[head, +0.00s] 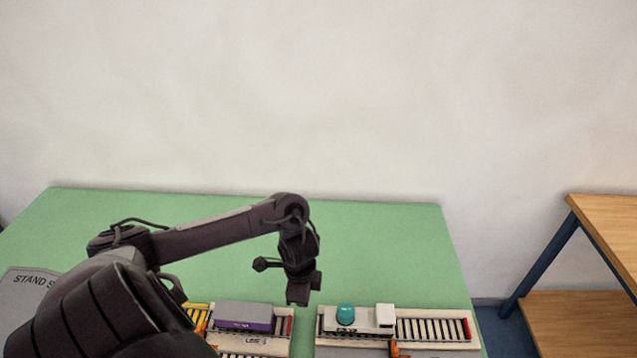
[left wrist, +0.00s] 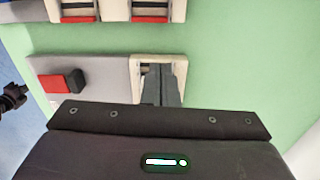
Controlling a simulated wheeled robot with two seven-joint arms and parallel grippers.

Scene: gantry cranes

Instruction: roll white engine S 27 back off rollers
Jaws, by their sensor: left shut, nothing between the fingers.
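A white engine (head: 362,319) with a teal dome and a white cab stands on the right cream track unit in the head view, left of the bare dark rollers (head: 435,328). Its dark lettering is too small to read. My left gripper (head: 298,297) hangs above the table, left of the white engine and apart from it. In the left wrist view its fingers (left wrist: 160,85) are shut and empty, over a cream frame (left wrist: 136,82). I cannot pick out the white engine in that view. My right gripper is not in view.
A purple-sided engine (head: 243,317) stands on the left track unit, with yellow parts beside it. The left wrist view shows a red block (left wrist: 65,82) on a grey surface. Behind the tracks the green table (head: 400,245) is clear. A wooden table (head: 605,220) stands at right.

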